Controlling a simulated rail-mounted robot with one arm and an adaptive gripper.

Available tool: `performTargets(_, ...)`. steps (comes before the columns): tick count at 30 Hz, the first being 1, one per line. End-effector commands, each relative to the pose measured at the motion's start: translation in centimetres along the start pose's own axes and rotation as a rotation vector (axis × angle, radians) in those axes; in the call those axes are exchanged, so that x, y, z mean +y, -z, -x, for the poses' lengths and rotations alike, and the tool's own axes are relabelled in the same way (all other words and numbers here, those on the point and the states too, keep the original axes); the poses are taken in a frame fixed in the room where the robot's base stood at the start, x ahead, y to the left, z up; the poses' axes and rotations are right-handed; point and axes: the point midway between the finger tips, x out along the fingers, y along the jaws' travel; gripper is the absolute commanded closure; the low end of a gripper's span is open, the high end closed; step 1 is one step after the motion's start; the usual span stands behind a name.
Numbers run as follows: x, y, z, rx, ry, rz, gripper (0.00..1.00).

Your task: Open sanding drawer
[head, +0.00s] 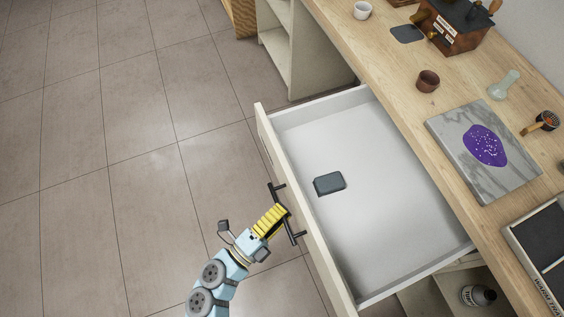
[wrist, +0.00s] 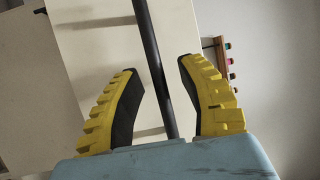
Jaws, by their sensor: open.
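The sanding drawer (head: 390,185) stands well pulled out from under the wooden counter in the head view. A dark grey block (head: 329,184) lies inside it near the front panel. The drawer's dark bar handle (head: 293,233) is on the outside of its front. My gripper (head: 281,213) is at the handle. In the wrist view, the yellow-backed fingers of my gripper (wrist: 165,100) are apart, with the dark bar (wrist: 153,60) running between them. Gaps show on both sides of the bar, so the fingers do not clamp it.
The counter (head: 395,65) carries a marble slab (head: 482,150) with a purple patch, a brown cup (head: 428,81), a white cup (head: 362,10) and a wooden box (head: 456,27). A bottle (head: 478,295) lies below. The tiled floor (head: 110,130) at left is clear.

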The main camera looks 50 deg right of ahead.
Motion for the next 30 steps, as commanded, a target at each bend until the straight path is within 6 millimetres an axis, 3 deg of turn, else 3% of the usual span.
performTargets(11,0.0,-0.1,0.8,-0.004,-0.001,0.000,0.61)
performTargets(24,0.0,-0.1,8.1,-0.004,-0.001,0.000,0.61)
performTargets(30,0.1,-0.1,10.6,-0.003,-0.001,0.001,0.61)
